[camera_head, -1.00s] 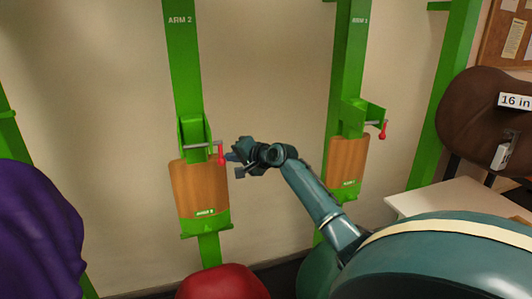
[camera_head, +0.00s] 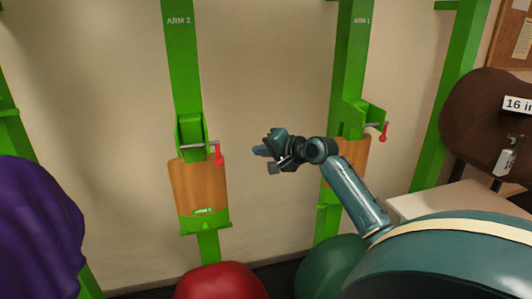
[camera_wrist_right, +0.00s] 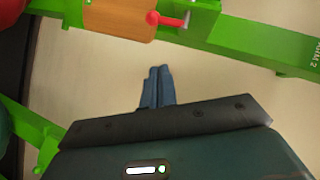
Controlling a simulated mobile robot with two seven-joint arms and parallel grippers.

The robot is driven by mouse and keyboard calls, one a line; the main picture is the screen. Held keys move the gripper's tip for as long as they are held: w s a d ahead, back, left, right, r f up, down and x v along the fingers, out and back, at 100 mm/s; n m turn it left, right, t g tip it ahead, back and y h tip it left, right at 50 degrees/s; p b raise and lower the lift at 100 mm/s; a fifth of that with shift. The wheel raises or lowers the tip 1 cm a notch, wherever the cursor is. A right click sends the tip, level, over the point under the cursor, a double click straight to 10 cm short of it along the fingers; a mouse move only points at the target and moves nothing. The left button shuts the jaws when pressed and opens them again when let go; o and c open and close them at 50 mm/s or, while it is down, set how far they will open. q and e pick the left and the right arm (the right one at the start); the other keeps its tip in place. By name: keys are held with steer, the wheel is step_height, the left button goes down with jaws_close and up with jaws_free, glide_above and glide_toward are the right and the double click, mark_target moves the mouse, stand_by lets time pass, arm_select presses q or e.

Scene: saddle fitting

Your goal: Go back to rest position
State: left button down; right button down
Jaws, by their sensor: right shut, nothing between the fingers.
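My right gripper (camera_head: 261,151) is in the middle of the head view, in front of the bare wall between the two green posts. Its fingers point left, toward the Arm 2 post (camera_head: 184,70), and stay apart from it. In the right wrist view the blue fingers of my right gripper (camera_wrist_right: 157,84) are together with nothing between them. A red-knobbed lever (camera_head: 219,155) on the Arm 2 bracket is left of the fingertips; the red knob also shows in the wrist view (camera_wrist_right: 153,18). My left gripper is not in view.
A wooden block (camera_head: 198,185) is on the Arm 2 post. The Arm 1 post (camera_head: 350,60) is partly behind my right forearm. A purple covered shape (camera_head: 35,235), a red rounded top (camera_head: 220,283), a white table (camera_head: 440,198) and a brown saddle (camera_head: 475,125) surround the area.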

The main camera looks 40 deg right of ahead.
steer(key=shift+s+r, duration=0.3)
steer(key=shift+s, duration=0.35)
steer(key=s+a+f+n+g, duration=0.2)
steer(key=s+a+f+n, duration=0.2)
steer(key=a+f, duration=0.55)
steer(key=s+a+f+n+g, duration=0.1)
steer(key=s+a+f+n, duration=0.3)
steer(key=f, duration=1)
steer(key=s+a+f+n+y, duration=0.1)
steer(key=s+a+f+n, duration=0.3)
steer(key=s+a, duration=0.4)
steer(key=s+a+f+n+y, duration=0.1)
steer(key=s+a+f+n, duration=0.2)
steer(key=s+a, duration=0.5)
steer(key=a+n, duration=0.1)
steer(key=a, duration=0.4)
steer(key=shift+a+f+g, duration=0.35)
steer(key=shift+g, duration=0.05)
